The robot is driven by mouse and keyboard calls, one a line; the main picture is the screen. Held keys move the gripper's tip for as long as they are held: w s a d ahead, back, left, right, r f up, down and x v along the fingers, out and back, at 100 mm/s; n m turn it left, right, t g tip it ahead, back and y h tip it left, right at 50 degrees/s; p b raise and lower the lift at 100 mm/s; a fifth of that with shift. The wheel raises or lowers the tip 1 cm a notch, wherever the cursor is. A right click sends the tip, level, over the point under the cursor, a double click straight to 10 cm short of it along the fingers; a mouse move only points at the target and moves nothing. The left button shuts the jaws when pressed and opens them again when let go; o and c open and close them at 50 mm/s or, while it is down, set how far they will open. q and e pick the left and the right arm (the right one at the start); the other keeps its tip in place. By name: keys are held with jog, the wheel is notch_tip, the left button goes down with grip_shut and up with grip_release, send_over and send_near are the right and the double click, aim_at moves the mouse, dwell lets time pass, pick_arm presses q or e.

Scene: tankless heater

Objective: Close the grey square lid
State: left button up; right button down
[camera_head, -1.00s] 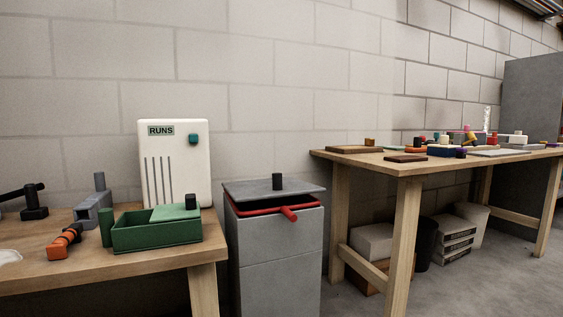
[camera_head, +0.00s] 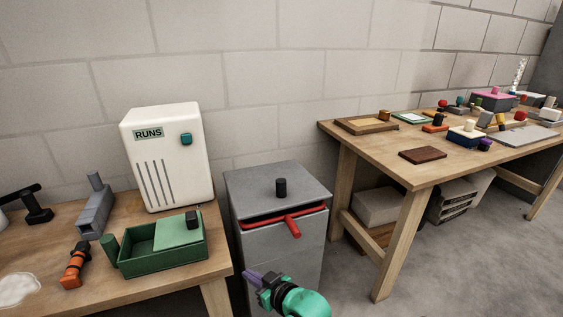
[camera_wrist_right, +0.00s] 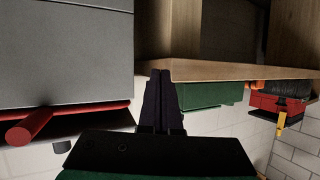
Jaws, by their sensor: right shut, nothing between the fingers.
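My right gripper (camera_head: 248,276) is shut and empty, low in front of the cabinet. In the right wrist view its fingers (camera_wrist_right: 160,95) are together, beside the upside-down cabinet (camera_wrist_right: 60,50). My left gripper is not in view.
Left is a wooden bench (camera_head: 190,280) with a green box (camera_head: 160,260), a white heater unit (camera_head: 165,155) marked RUNS and an orange tool (camera_head: 74,268). Right is a wooden table (camera_head: 380,155) with several small objects. Floor between cabinet and right table is free.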

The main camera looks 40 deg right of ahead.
jog(key=d+r+m+h+p, duration=0.15)
jog(key=d+r+p, duration=0.3)
jog(key=r, duration=0.45)
jog(key=w+d+r+m+h+p, duration=0.1)
jog(key=d+r+h+p, duration=0.1)
jog(key=d+r+p, duration=0.5)
jog(key=d+r+m+h+p, duration=0.15)
jog(key=d+r, duration=0.35)
jog(key=r, duration=0.5)
jog(key=b, duration=0.1)
send_over(283, 198)
jog(key=shift+h, duration=0.4)
notch_tip(283, 198, down, 7)
jog(key=shift+r, duration=0.1)
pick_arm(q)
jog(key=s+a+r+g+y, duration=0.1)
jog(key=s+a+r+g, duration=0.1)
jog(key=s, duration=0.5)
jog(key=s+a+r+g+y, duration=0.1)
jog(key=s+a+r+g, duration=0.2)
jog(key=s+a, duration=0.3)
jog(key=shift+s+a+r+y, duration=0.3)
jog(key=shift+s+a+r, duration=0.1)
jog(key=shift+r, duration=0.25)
pick_arm(e)
jog(key=shift+s+f, duration=0.1)
jog(key=shift+f, duration=0.25)
